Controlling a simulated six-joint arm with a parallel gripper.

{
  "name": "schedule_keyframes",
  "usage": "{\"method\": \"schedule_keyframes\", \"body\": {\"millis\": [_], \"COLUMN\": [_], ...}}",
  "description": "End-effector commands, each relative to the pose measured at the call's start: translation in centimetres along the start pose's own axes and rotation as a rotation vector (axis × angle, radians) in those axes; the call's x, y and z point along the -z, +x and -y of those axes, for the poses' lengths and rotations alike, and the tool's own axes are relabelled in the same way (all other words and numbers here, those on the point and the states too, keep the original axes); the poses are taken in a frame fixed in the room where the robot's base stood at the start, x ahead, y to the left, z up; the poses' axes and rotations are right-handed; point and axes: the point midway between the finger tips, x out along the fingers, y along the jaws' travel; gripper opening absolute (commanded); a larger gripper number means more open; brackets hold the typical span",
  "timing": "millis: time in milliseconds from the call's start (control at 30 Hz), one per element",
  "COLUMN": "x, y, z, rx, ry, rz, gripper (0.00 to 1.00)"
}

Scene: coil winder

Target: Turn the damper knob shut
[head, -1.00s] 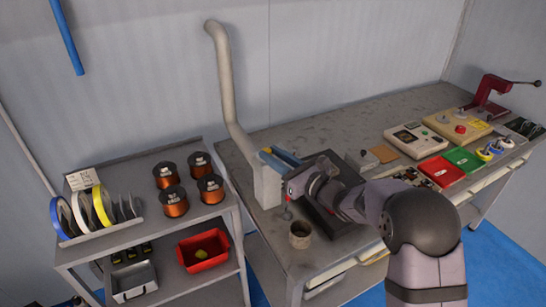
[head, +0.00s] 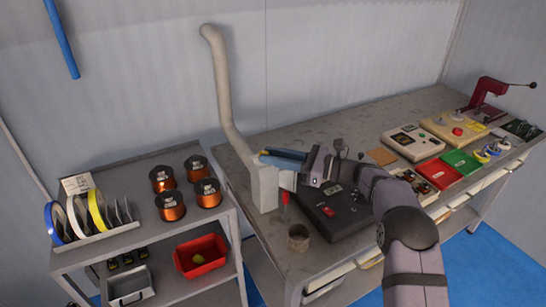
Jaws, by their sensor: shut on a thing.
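The fume duct is a pale pipe (head: 222,90) that runs down the wall into a pale upright box (head: 264,188) at the bench's left end. My gripper (head: 289,180) is right beside the box's right side, with its fingers pointing left at it. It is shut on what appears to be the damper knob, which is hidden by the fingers. The knob's angle cannot be read. A blue part (head: 284,158) with a yellow end lies just behind my gripper.
A thin red-handled tool (head: 285,202) is just below my gripper. A brown cup (head: 299,238) and a black machine (head: 334,214) are close by on the bench (head: 262,137). The shelf cart (head: 130,165) with copper spools stands at left.

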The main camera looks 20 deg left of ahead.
Motion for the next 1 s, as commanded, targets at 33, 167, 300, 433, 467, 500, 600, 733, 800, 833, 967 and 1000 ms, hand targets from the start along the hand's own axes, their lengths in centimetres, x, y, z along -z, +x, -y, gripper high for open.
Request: {"method": "schedule_keyframes", "body": {"millis": [33,167,300,433,467,500,600,733,800,833,967,1000], "x": [0.07,0.08,0.05,0.02,0.01,-0.03,-0.05,-0.06,-0.07,-0.08,-0.09,-0.10], "y": [-0.03,-0.02,-0.01,0.00,0.00,0.01,0.01,0.02,0.02,0.02,0.03,0.03], "z": [0.07,0.16,0.24,0.25,0.26,0.27,0.28,0.28,0.28,0.28,0.28,0.28], "rx": [-0.015,-0.046,-0.071,-0.086,-0.088,-0.091,-0.094,-0.096,-0.095,-0.095,-0.095,-0.095], "ry": [0.001,0.001,0.000,0.001,0.001,0.001,0.002,0.002,0.002,0.002,0.001,0.001], "rz": [0.000,-0.001,-0.002,-0.002,-0.002,-0.002,-0.002,-0.002,-0.002,-0.002,-0.002,-0.002], "gripper": [0.00,0.00,0.00,0.00,0.00,0.00,0.00,0.00,0.00,0.00,0.00,0.27]}}
